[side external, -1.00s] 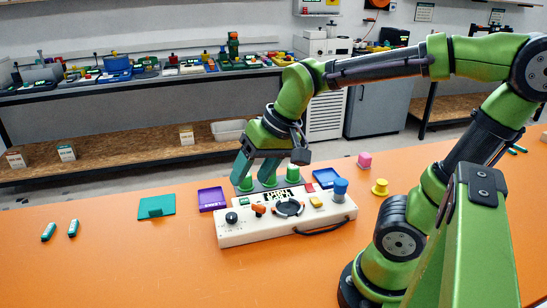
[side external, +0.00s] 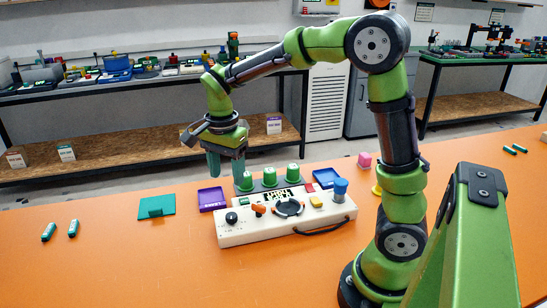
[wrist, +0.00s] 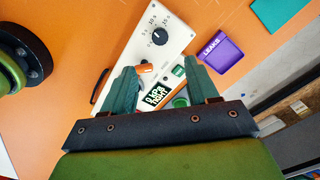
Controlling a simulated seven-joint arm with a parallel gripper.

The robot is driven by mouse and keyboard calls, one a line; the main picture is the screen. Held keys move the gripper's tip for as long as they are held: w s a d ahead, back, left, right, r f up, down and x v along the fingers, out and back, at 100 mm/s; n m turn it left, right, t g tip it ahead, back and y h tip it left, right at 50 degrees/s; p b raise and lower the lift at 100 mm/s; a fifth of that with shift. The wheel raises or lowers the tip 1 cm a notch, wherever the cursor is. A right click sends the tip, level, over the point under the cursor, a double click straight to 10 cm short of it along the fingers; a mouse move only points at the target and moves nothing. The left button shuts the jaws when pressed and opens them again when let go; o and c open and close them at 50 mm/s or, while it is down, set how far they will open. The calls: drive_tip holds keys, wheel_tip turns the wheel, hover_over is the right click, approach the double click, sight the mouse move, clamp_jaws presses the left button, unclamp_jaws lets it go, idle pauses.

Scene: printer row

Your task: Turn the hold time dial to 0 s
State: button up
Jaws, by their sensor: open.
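The white device (side external: 262,229) lies on the orange table, and its front left end carries a black dial (side external: 231,217). In the wrist view the same dial (wrist: 160,37) sits near the panel's end with printed numbers around it. Its pointer setting is too small to read surely. My gripper (side external: 226,170) hangs above and behind the device's left end, apart from the dial. In the wrist view my gripper (wrist: 160,68) has its two teal fingers spread with nothing held, and the dial appears beyond the fingertips.
A purple tray (side external: 212,199) lies behind left.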

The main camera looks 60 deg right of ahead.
sight(231, 215)
wheel_tip(231, 215, down, 12)
drive_tip(key=shift+f, duration=0.15)
idle(0.3)
drive_tip(key=c, duration=1)
drive_tip(key=shift+c, duration=0.2)
